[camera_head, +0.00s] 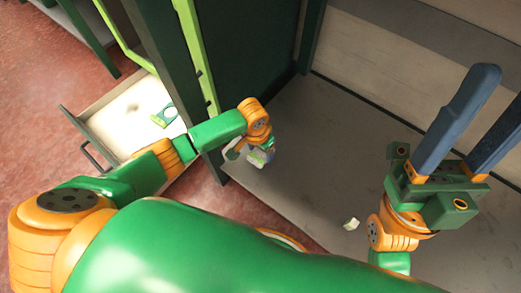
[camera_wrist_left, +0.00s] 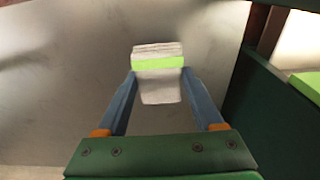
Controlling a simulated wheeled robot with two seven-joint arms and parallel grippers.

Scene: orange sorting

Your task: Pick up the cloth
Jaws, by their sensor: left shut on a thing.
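The cloth (camera_wrist_left: 158,84) is a small whitish folded piece with a bright green band across it. My left gripper (camera_wrist_left: 159,74) is shut on it, with one blue finger at each side. In the head view, my left gripper (camera_head: 257,157) points down over the grey surface, and the cloth shows small and partly hidden there. I cannot tell whether the cloth touches the surface. My right gripper (camera_head: 503,90) is at the right, with its two blue fingers pointing up and apart and nothing seen between them.
A small pale block (camera_head: 351,224) lies on the grey surface (camera_head: 320,150) near my right arm. A dark green panel (camera_head: 245,60) stands behind my left gripper. An open drawer (camera_head: 112,97) at the left holds a green-edged object (camera_head: 164,116). The middle of the grey surface is clear.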

